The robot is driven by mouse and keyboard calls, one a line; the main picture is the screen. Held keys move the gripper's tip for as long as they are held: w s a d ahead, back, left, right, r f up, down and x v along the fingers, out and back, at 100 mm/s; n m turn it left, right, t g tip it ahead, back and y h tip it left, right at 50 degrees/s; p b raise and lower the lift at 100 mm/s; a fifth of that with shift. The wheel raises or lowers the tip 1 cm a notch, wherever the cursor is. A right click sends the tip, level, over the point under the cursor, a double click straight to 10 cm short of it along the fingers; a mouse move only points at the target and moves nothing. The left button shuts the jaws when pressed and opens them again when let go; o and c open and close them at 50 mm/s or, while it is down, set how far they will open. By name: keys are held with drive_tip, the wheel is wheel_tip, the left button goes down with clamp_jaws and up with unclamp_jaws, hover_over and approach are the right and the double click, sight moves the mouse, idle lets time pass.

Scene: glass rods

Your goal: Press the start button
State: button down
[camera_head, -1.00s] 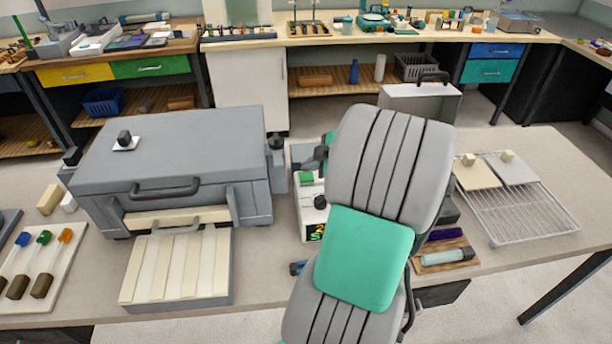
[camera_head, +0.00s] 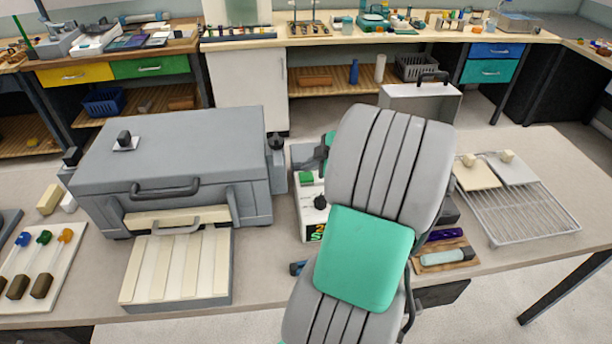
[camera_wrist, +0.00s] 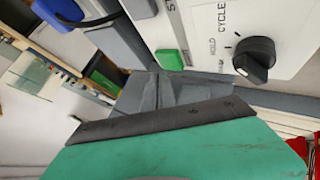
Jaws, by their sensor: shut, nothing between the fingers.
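In the wrist view the green button (camera_wrist: 169,60) is just beyond my fingertips, beside a partly cut-off label beginning with S. My gripper (camera_wrist: 158,82) is shut and empty, its grey fingers pointing towards the button. I cannot tell whether the fingertips touch anything. In the head view my arm hides part of the box and most of the gripper.
The knob (camera_wrist: 254,58) with HOLD and CYCLE markings is right of the button. A large grey lidded box (camera_head: 170,155) stands left of the control box. A wire rack (camera_head: 525,215) and a wooden tray with a tube (camera_head: 447,257) lie to the right.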

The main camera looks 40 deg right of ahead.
sight(309, 177)
drive_tip(key=shift+f, duration=0.1)
drive_tip(key=shift+f+b, duration=0.35)
drive_tip(key=shift+b, duration=0.4)
drive_tip(key=shift+f+b, duration=0.5)
drive_tip(key=shift+b, duration=0.1)
idle(0.5)
drive_tip(key=shift+r, duration=0.1)
drive_tip(key=shift+r+p, duration=0.3)
drive_tip(key=shift+r, duration=0.55)
drive_tip(key=shift+r+p, duration=1.2)
drive_tip(key=shift+r, duration=1.35)
drive_tip(key=shift+a+f, duration=0.1)
